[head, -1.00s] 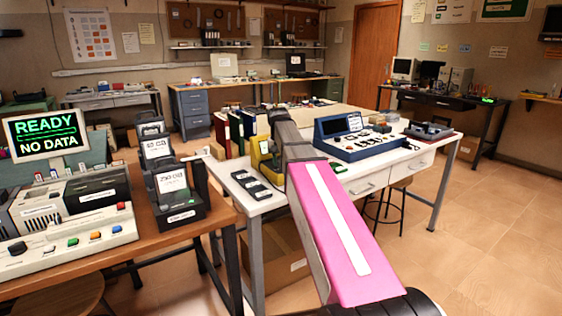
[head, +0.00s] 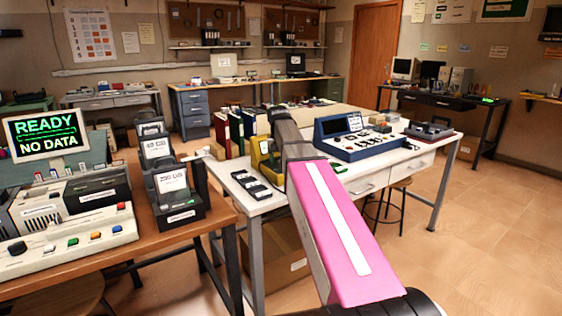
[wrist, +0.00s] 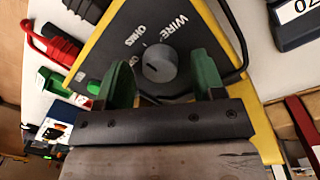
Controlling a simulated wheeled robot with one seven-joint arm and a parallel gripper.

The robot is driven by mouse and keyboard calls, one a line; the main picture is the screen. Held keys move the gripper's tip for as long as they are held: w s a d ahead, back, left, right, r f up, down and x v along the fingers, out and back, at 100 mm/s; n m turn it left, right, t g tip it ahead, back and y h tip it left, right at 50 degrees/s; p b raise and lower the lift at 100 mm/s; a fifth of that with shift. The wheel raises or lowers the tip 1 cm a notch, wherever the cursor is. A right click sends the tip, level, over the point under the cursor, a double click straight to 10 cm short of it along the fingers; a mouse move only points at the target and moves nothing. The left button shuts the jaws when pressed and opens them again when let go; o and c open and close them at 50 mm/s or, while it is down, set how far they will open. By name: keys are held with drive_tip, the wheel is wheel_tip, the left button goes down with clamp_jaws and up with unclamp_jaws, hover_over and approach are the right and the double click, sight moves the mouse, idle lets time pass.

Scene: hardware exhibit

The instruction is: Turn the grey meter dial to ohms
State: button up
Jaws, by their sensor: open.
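The meter (wrist: 187,20) fills the middle of the wrist view, a dark panel with a yellow edge. Its round grey dial (wrist: 160,63) sits near the centre. The labels WIRE and OHMS are printed beside the dial, with OHMS at its upper left; another label is partly hidden by a finger. I cannot tell which label the dial points at. My gripper (wrist: 162,72) is open, its green fingers on either side of the dial with gaps showing. In the head view the yellow meter (head: 264,160) is partly hidden behind my arm, and the gripper is hidden.
The meter stands on a white table (head: 350,183) with a blue console (head: 350,138) to its right and small dark blocks (head: 250,185) in front. Red and black plugs (wrist: 60,45) and a dark cable lie close to the meter. A wooden bench (head: 185,238) stands at left.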

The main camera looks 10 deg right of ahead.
sight(279, 161)
wheel_tip(279, 161, up, 10)
drive_tip(key=shift+a+r, duration=0.15)
drive_tip(key=shift+a, duration=0.15)
idle(0.4)
